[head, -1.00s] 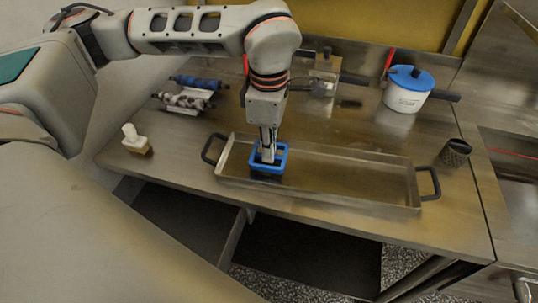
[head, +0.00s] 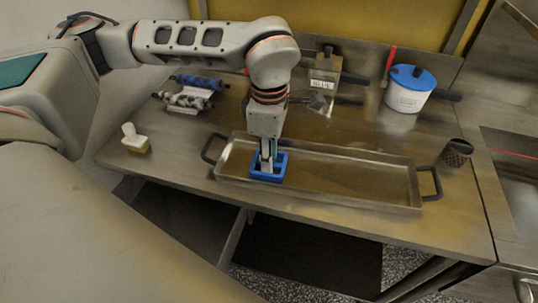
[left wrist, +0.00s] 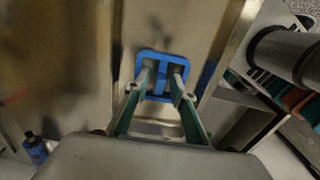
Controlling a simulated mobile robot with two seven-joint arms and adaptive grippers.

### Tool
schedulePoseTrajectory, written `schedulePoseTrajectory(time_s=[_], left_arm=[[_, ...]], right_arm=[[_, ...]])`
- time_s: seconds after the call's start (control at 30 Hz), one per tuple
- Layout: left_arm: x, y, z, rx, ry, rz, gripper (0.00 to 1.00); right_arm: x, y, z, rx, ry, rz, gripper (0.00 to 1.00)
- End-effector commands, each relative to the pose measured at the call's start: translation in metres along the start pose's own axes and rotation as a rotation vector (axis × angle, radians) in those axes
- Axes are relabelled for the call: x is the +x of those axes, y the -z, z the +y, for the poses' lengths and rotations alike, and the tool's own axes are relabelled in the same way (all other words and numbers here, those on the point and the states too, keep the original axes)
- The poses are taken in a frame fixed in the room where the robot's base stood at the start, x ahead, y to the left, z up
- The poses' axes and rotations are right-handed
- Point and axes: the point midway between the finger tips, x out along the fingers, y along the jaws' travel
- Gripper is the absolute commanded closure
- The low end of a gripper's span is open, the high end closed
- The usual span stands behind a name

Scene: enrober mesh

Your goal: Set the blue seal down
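The blue seal (head: 269,174) is a square blue frame with a bar across its middle. It lies at the left end of the long metal tray (head: 345,193), and seems to rest flat on the tray floor. My left gripper (head: 268,160) points straight down into it. In the left wrist view the fingertips (left wrist: 165,67) stand apart inside the frame of the seal (left wrist: 152,56), one on each side of the middle bar, with a gap to it. The gripper looks open. My right gripper is not in view.
The tray's handles (head: 431,183) stick out at both ends. A white pot with a blue lid (head: 410,90), a dark mesh cup (head: 456,152), a white-topped brush (head: 134,138) and rollers (head: 190,100) stand on the metal table. The tray's right part is empty.

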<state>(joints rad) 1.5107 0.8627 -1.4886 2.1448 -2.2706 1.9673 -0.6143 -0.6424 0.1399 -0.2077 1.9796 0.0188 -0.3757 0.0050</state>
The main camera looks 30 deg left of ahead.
Motion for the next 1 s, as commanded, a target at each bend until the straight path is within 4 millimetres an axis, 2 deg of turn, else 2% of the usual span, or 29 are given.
schedulePoseTrajectory(time_s=[0.17, 0.6, 0.8, 1.0], left_arm=[[-0.018, -0.001, 0.001, 0.0, -0.005, -0.003, 0.75], [-0.103, 0.0, 0.001, -0.001, -0.006, -0.002, 0.75], [-0.12, 0.0, 0.0, 0.0, -0.002, -0.001, 0.75], [-0.123, 0.0, 0.0, 0.0, -0.001, -0.001, 0.75]], right_arm=[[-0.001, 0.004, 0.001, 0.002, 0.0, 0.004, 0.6], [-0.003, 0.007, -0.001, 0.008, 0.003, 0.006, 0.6], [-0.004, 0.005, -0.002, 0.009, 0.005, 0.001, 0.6], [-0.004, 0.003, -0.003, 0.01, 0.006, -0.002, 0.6]])
